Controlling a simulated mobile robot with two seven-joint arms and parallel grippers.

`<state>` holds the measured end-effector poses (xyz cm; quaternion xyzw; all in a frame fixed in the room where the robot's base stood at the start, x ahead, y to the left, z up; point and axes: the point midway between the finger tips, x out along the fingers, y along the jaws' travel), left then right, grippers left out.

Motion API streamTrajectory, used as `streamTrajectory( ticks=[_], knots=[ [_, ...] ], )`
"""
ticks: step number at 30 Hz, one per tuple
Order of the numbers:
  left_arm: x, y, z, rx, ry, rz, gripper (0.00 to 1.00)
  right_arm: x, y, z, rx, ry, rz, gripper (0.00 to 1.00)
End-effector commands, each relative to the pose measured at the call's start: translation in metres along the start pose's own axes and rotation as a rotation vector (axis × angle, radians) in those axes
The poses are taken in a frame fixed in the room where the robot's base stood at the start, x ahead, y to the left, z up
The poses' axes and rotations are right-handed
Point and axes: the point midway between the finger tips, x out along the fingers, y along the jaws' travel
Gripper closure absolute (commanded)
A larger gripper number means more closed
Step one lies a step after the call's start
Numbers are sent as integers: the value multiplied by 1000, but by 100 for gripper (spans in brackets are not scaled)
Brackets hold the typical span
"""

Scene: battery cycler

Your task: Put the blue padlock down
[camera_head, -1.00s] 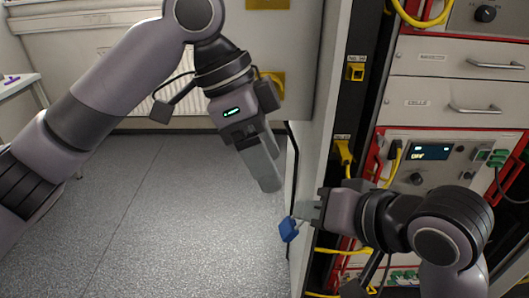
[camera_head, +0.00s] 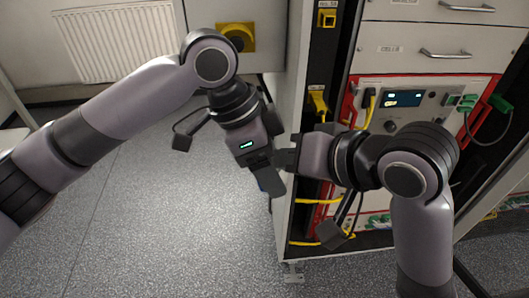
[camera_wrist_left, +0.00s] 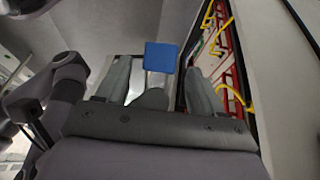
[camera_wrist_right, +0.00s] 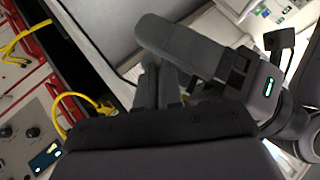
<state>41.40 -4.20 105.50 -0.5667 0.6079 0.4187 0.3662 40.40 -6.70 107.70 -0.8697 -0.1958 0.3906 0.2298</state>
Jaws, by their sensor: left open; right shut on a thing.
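The blue padlock (camera_wrist_left: 160,56) shows between the two open fingers of my left gripper (camera_wrist_left: 162,86) in the left wrist view. My right gripper (camera_head: 284,158) comes in from the right and is shut on the padlock. In the right wrist view the right fingers (camera_wrist_right: 160,82) are together, and a left finger crosses in front of them, hiding the padlock. I cannot tell whether the left fingers touch it.
The equipment rack (camera_head: 425,45) with drawers, a red-framed unit and yellow cables stands at the right. A radiator (camera_head: 115,43) is on the back wall. The grey floor (camera_head: 150,220) at left is clear.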

Motion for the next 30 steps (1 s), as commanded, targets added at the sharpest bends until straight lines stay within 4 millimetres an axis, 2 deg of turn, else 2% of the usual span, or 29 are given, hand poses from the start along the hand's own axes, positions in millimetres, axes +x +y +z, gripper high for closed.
streamTrajectory(
  ticks=[6,8,9,12,13,14,16,26,30],
  knots=[
    [0,0,0,0,0,0,33,0,0,0,0,1,-1,100],
    [0,0,0,0,0,0,52,0,0,0,0,1,-1,100],
    [0,0,0,0,0,0,65,0,0,0,0,1,-1,100],
    [0,0,0,0,0,-1,93,0,0,0,0,0,-1,100],
    [0,0,0,0,0,-1,94,0,0,0,-1,0,-2,100],
    [0,0,0,0,0,-2,57,0,-1,0,-1,-1,-2,100],
    [0,0,0,0,1,-2,35,0,-1,0,-1,-1,-2,100],
    [-1,0,0,0,0,-1,33,0,0,0,0,0,-1,100],
    [-12,-1,0,0,1,-3,33,0,0,0,0,1,-1,100]
  ],
)
